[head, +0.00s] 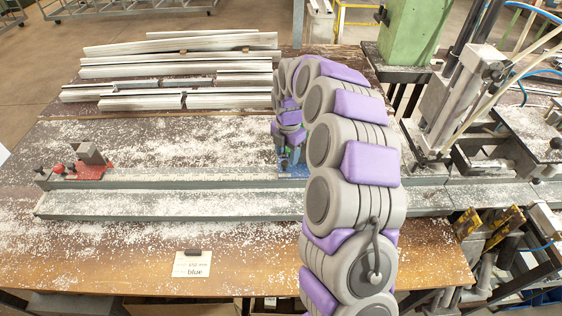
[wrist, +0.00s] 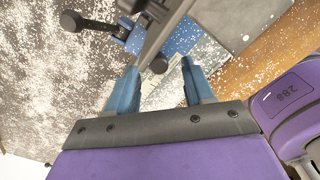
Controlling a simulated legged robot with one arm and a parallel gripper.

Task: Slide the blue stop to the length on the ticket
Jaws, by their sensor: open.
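The blue stop (head: 293,171) sits on the long grey rail (head: 190,183), right of centre in the head view and mostly hidden by my arm. In the wrist view the blue stop (wrist: 184,36) lies just beyond my fingertips, with a grey bar and black knobs. My gripper (wrist: 160,66) is open, its two blue fingers apart around part of the stop; I cannot tell whether they touch it.
A red stop (head: 90,170) with a grey block sits at the rail's left end. Several metal profiles (head: 180,68) lie at the back. A clamp machine (head: 465,90) and a green column (head: 412,30) stand at right. White chips cover much of the table.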

